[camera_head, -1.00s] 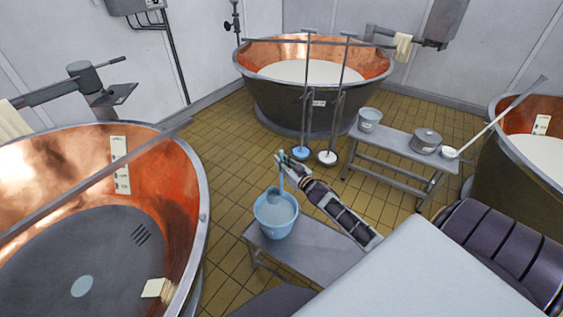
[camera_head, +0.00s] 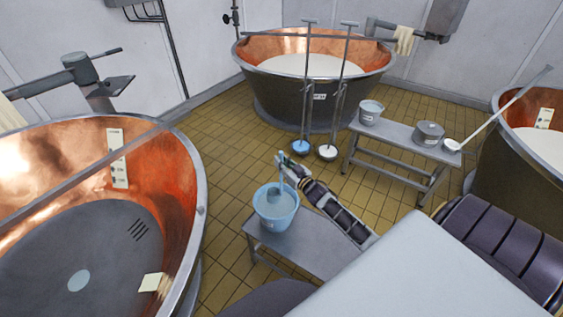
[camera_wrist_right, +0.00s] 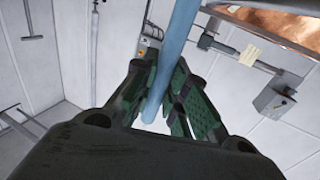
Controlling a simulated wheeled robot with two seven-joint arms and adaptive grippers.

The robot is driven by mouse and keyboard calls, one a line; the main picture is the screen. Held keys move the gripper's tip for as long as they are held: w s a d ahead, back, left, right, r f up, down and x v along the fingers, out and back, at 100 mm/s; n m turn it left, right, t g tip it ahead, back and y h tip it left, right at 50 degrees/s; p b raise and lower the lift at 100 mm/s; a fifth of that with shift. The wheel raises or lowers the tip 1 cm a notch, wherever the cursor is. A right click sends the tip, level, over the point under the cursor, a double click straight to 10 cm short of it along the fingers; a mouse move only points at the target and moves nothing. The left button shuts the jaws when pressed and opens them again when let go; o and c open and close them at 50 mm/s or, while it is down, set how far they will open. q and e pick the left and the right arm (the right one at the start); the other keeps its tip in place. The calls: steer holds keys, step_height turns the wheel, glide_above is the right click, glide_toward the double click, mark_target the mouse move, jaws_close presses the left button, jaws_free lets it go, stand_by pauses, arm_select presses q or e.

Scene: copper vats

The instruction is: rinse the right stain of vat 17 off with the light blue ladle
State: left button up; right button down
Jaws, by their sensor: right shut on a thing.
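My right gripper (camera_head: 284,163) is shut around the light blue handle of the ladle (camera_head: 281,176). The handle also runs between the fingers in the right wrist view (camera_wrist_right: 170,60). The ladle reaches down to the light blue bucket (camera_head: 276,215), and a grey-blue bowl shape shows within its rim; I cannot tell how deep it sits. A copper vat (camera_head: 184,180) fills the left side, with a pale round spot (camera_head: 79,280) and dark slanted marks (camera_head: 138,230) on its grey floor. I cannot tell which vat is 17 or which mark is the right stain. My left gripper is out of view.
The bucket stands on a low grey bench (camera_head: 310,250). A far copper vat (camera_head: 300,95) has two long-handled tools hanging in front. A second bench (camera_head: 400,144) holds a grey bucket (camera_head: 370,112), a lidded pot (camera_head: 428,133) and a white ladle (camera_head: 452,145). Tiled floor is open between them.

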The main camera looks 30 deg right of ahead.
mark_target(282, 184)
steer(key=shift+f+b, duration=3.1)
steer(key=shift+f, duration=1.8)
step_height(282, 184, down, 3)
steer(key=shift+r+b, duration=0.2)
steer(key=shift+b, duration=1)
steer(key=shift+f+b, duration=0.4)
steer(key=shift+f, duration=0.2)
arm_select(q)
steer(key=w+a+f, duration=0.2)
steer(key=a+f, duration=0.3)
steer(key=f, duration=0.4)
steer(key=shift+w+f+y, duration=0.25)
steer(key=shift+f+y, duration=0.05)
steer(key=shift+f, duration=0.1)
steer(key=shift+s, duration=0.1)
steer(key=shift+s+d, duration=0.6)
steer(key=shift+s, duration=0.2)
